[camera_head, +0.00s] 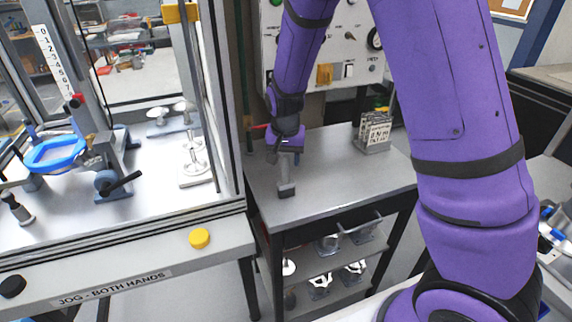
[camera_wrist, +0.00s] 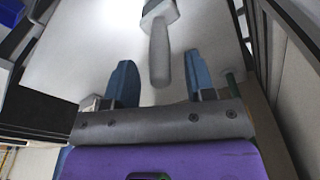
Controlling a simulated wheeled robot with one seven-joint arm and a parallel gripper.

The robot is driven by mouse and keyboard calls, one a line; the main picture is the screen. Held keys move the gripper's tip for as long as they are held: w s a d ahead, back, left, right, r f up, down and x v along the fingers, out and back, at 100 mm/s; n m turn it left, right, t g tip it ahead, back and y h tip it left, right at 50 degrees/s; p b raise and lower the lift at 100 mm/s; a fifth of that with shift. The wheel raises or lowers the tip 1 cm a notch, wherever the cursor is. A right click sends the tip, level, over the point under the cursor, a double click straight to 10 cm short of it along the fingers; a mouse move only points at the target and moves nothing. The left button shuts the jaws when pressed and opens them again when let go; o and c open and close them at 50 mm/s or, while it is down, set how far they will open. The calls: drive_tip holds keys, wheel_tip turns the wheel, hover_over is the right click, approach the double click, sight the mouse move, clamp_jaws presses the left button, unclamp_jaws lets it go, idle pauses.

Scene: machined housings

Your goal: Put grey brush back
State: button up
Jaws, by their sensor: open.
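The grey brush (camera_head: 286,189) rests on the grey top of the small bench (camera_head: 335,178), its darker block end toward the bench's front edge. Its handle points back toward my gripper (camera_head: 285,158). In the wrist view, the brush handle (camera_wrist: 159,58) reaches in between the two blue fingers of my gripper (camera_wrist: 158,75). The fingers are open, with a gap on each side of the handle. The block end of the brush is partly cut off at the top of the wrist view.
A machine enclosure (camera_head: 238,120) stands close on the left, with a yellow button (camera_head: 200,238) on its front ledge. A metal stand with markings (camera_head: 374,132) is at the bench's back right. A control panel (camera_head: 345,50) rises behind. The bench's right half is mostly clear.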

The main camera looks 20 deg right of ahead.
wheel_tip(320, 180, up, 9)
drive_tip(key=s, duration=0.1)
drive_tip(key=s+d+r+n+t+y, duration=0.1)
drive_tip(key=s+d+r, duration=0.2)
drive_tip(key=s+r, duration=0.4)
drive_tip(key=s+d+r+n+t+y, duration=0.1)
drive_tip(key=s+d+r+n, duration=0.1)
drive_tip(key=s+r, duration=0.45)
drive_tip(key=s+d+r+n+t+h, duration=0.1)
drive_tip(key=s+r, duration=0.3)
drive_tip(key=s, duration=1)
drive_tip(key=shift+s+d+n+t, duration=0.25)
drive_tip(key=shift+d+n+t, duration=0.3)
drive_tip(key=shift+n, duration=0.15)
drive_tip(key=shift+r, duration=0.1)
drive_tip(key=shift+c, duration=0.8)
drive_tip(key=shift+w, duration=0.1)
